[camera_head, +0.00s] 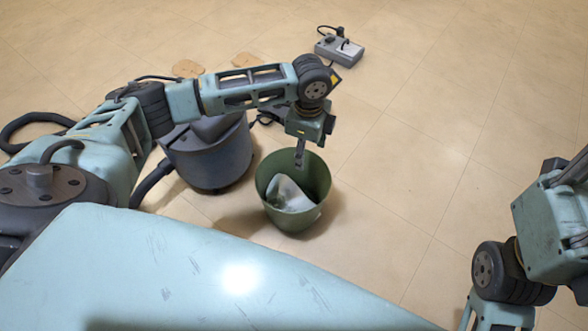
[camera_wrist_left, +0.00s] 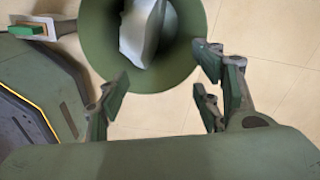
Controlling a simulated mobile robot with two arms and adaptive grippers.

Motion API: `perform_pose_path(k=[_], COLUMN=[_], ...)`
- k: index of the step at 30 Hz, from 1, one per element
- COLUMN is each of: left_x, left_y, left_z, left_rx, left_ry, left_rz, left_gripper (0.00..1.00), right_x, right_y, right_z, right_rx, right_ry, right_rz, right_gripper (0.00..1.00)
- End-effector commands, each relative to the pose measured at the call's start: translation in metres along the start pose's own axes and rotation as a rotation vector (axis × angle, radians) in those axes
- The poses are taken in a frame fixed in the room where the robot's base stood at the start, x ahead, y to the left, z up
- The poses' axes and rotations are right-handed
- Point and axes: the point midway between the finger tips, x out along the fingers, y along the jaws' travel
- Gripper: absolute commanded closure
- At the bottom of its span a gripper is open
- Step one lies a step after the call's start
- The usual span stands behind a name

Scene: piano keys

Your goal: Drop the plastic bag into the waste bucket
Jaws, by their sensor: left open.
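The green waste bucket (camera_head: 292,221) stands upright on the floor in the middle of the head view. The whitish, translucent plastic bag (camera_head: 287,194) lies inside it, below the rim. In the left wrist view the bucket (camera_wrist_left: 98,50) is at the top, with the bag (camera_wrist_left: 138,35) inside its dark interior. My left gripper (camera_head: 300,158) hangs over the far rim of the bucket, pointing down.
A grey vacuum-like canister (camera_head: 208,160) with a dark hose stands just left of the bucket. A grey power box (camera_head: 339,49) with plugs and a cable lies farther back. Two flat tan pieces (camera_head: 246,60) lie behind my left arm. The tiled floor right of the bucket is clear.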

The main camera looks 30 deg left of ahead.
Motion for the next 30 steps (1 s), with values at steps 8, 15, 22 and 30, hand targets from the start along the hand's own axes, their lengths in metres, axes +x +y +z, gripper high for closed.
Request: perform_pose_path(k=[8, 15, 22, 30], left_x=[-0.004, -0.045, -0.092, -0.119], left_y=[-0.001, -0.002, -0.001, 0.000], left_z=[0.000, 0.000, 0.000, 0.000], left_rx=[0.000, 0.001, 0.001, 0.000], left_ry=[0.001, 0.002, 0.001, 0.000], left_rz=[-0.001, -0.005, -0.004, -0.001], left_gripper=[0.40, 0.40, 0.40, 0.40], right_x=[0.000, 0.000, 0.000, 0.000], right_y=[0.000, 0.000, 0.000, 0.000], right_z=[0.000, 0.000, 0.000, 0.000], right_rx=[0.000, 0.000, 0.000, 0.000], right_ry=[0.000, 0.000, 0.000, 0.000], right_rz=[0.000, 0.000, 0.000, 0.000], right_gripper=[0.66, 0.66, 0.66, 0.66])
